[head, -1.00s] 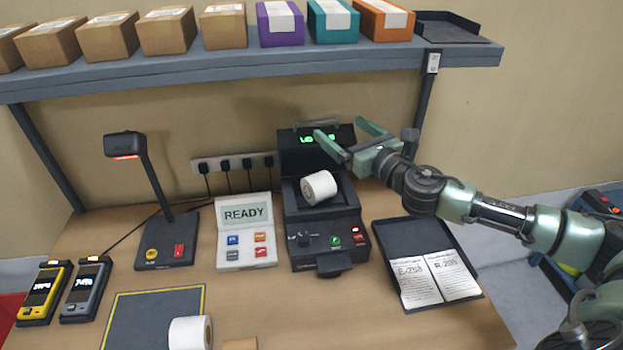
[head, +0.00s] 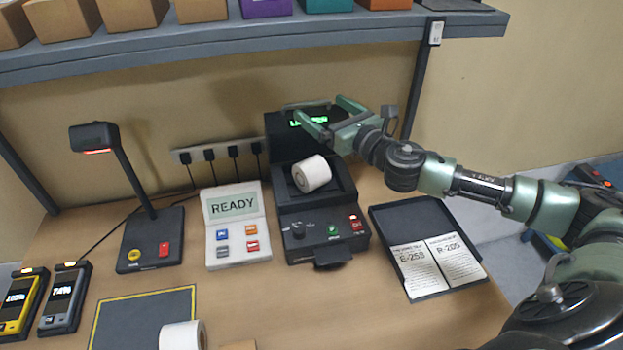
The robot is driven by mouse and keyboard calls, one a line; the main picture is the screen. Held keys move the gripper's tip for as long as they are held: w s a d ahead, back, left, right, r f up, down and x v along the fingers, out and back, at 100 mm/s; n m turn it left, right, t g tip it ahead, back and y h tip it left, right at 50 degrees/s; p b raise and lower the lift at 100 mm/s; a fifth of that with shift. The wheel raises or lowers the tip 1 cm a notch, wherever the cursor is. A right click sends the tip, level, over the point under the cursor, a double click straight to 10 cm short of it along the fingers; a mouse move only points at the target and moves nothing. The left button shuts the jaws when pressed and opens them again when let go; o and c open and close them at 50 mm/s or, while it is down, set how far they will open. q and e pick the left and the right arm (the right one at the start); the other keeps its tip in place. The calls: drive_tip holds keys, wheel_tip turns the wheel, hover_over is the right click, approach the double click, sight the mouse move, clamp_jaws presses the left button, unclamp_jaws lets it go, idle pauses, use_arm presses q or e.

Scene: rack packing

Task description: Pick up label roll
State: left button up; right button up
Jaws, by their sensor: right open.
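A white label roll (head: 312,174) sits in the open top of the black label printer (head: 325,238). A second white roll (head: 182,336) stands at the front edge of the view, by the grey mat, and is cut off below. My right gripper (head: 318,114) is open and empty, in front of the printer's raised lid with its green display, above and behind the roll in the printer. Its fingers do not visibly touch the roll. My left gripper is not in view.
A READY terminal (head: 237,228) and a lamp-like scanner stand (head: 150,240) are left of the printer. A black tray (head: 428,246) with two paper sheets lies right. Two handheld devices (head: 62,298) lie far left. A shelf (head: 250,42) with boxes runs overhead.

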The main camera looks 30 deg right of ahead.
sight(316, 168)
drive_tip(key=f+b, duration=1.8)
drive_tip(key=f, duration=0.1)
drive_tip(key=shift+w, duration=0.3)
drive_tip(key=shift+w+r, duration=0.1)
drive_tip(key=shift+w, duration=0.15)
drive_tip(key=w, duration=0.2)
drive_tip(key=w+p, duration=0.1)
drive_tip(key=w, duration=0.1)
drive_tip(key=w+a+p, duration=0.1)
drive_tip(key=w, duration=0.1)
drive_tip(key=shift+w+f, duration=0.2)
drive_tip(key=shift+w, duration=0.05)
drive_tip(key=shift+w+a+f, duration=0.1)
drive_tip(key=shift+w, duration=0.2)
drive_tip(key=c, duration=1.7)
drive_tip(key=shift+c, duration=0.8)
